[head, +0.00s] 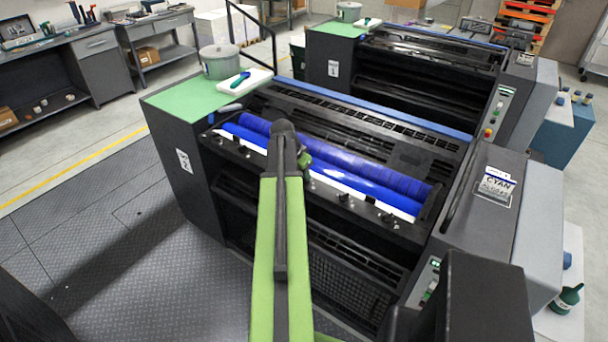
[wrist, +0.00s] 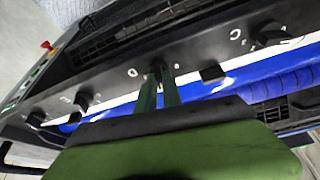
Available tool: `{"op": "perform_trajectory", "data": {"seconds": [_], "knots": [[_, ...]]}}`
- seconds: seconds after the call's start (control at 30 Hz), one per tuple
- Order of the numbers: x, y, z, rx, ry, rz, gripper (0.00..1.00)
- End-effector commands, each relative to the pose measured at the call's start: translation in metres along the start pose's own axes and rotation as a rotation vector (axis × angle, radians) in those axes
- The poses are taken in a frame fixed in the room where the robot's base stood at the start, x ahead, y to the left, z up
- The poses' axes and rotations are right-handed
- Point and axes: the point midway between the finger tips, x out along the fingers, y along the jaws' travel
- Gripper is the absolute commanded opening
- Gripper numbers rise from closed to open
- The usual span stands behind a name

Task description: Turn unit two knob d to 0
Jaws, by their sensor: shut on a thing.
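Unit two (head: 184,190) stands in the middle of the head view, with a white number plate on its left end. A row of small black knobs runs along its front bar, below the blue rollers. In the wrist view, knob d (wrist: 156,67) is a small dark knob beside a white letter D. My gripper (wrist: 160,84) has its two green fingers on either side of this knob and is shut on it. The knob's pointer and scale marks are too small to read. In the head view my arm hides the knob and the fingertips.
Neighbouring knobs (wrist: 82,99) and (wrist: 268,33) sit on the same bar to either side. The blue roller (head: 370,178) lies close behind the bar. A second press unit (head: 333,90) stands behind. A pot (head: 220,62) and a white tray (head: 243,84) rest on the green top.

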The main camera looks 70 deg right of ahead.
Motion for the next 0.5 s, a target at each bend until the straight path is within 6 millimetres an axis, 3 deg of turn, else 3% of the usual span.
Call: {"op": "perform_trajectory", "data": {"seconds": [0.5], "knots": [[0.0004, 0.0038, -0.0017, -0.446, 0.002, -0.189, 0.0]]}}
